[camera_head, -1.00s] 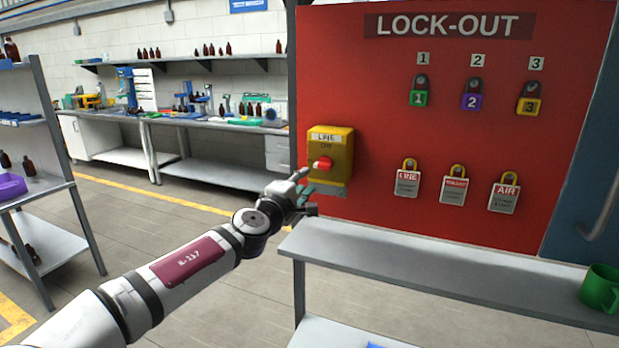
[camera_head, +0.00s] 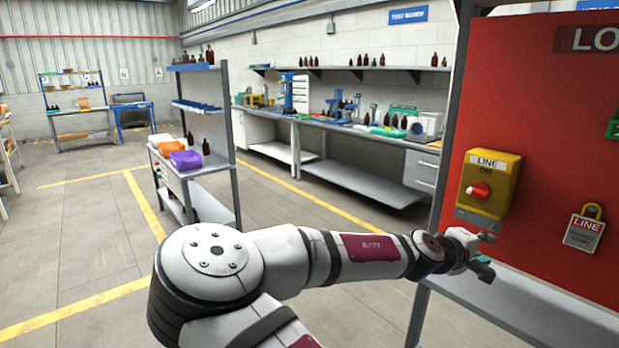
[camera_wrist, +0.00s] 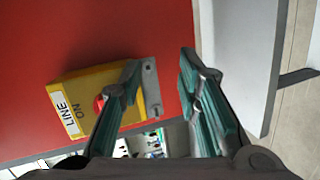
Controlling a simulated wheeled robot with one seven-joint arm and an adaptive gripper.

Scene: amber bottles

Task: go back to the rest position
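My gripper (camera_head: 486,256) is just below and in front of the yellow switch box (camera_head: 506,170) on the red lock-out board (camera_head: 560,110). In the wrist view the two teal-padded fingers of my gripper (camera_wrist: 167,72) are apart, with nothing between them. The box also shows in the wrist view (camera_wrist: 88,78), behind one finger. Its red knob (camera_head: 480,190) is free of my gripper in the head view, and the label reads LINE ON. My arm is bent, its elbow low in the middle of the head view.
A grey shelf (camera_head: 530,300) runs below the board, close under my gripper. A LINE tag padlock (camera_head: 585,230) hangs right of the box. A rack with purple (camera_head: 186,160) and orange bins stands left. A bench (camera_head: 340,128) with amber bottles lies behind. The floor at left is clear.

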